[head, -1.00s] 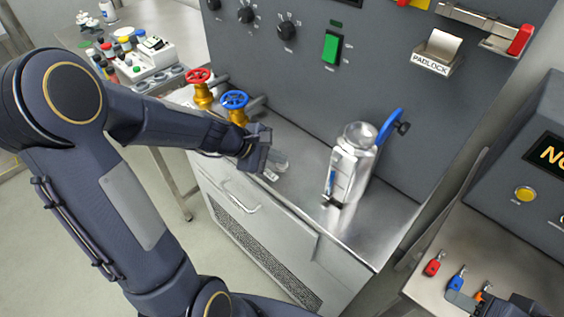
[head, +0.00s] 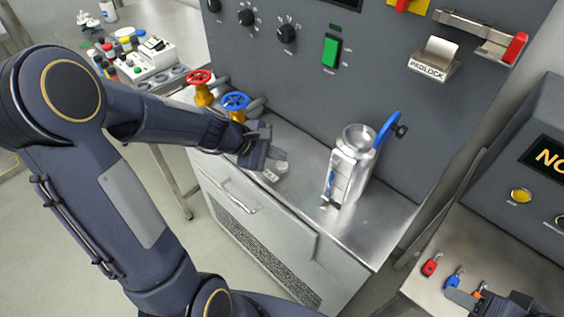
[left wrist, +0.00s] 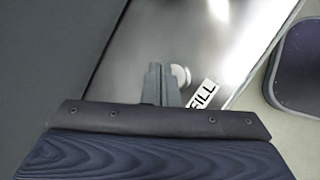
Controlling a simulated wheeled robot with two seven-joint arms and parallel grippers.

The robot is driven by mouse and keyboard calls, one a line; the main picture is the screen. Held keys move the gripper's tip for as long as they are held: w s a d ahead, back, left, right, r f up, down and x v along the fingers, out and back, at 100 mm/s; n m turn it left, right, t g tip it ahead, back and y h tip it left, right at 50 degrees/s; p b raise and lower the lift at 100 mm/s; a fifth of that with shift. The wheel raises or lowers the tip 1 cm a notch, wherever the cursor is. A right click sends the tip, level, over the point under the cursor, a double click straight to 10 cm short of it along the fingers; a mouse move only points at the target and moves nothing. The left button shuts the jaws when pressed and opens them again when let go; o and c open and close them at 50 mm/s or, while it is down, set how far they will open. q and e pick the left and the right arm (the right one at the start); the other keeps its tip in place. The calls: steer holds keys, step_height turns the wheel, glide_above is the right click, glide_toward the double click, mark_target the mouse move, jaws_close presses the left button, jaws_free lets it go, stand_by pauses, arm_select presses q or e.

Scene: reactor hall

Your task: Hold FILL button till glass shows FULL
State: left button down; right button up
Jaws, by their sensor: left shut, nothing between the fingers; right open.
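My left gripper (head: 277,155) is shut and empty, low over the steel counter beside the FILL label (head: 271,176). In the left wrist view its fingertips (left wrist: 160,68) are beside a pale round button (left wrist: 181,76), partly covering it, with the FILL label (left wrist: 203,93) next to it. I cannot tell whether the fingers press it. A steel vessel (head: 352,165) with a blue handle stands upright to the right. A narrow sight glass (head: 331,182) runs up its front; its level and marks are too small to read. My right gripper (head: 482,301) is open at the bottom right.
A red valve wheel (head: 199,77) and a blue valve wheel (head: 235,101) stand behind my left forearm. The grey panel (head: 290,75) rises behind the counter. A red key (head: 431,264) and a blue key (head: 455,279) lie on the right bench, near my right gripper.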

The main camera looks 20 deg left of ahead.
mark_target(278, 166)
arm_select(q)
step_height(278, 166, up, 5)
steer(key=p, duration=0.4)
steer(key=shift+r+p, duration=0.1)
steer(key=shift+p, duration=0.2)
stand_by(0.3)
steer(key=s+d+r+m, duration=0.4)
steer(key=s+r+m, duration=0.45)
steer(key=s, duration=0.35)
steer(key=s+a+f+m+g+y, duration=0.1)
steer(key=s+f+m+y, duration=0.1)
steer(key=s+m, duration=0.6)
steer(key=shift+s+a+y, duration=0.25)
steer(key=shift+s+y, duration=0.05)
steer(key=shift+s, duration=0.55)
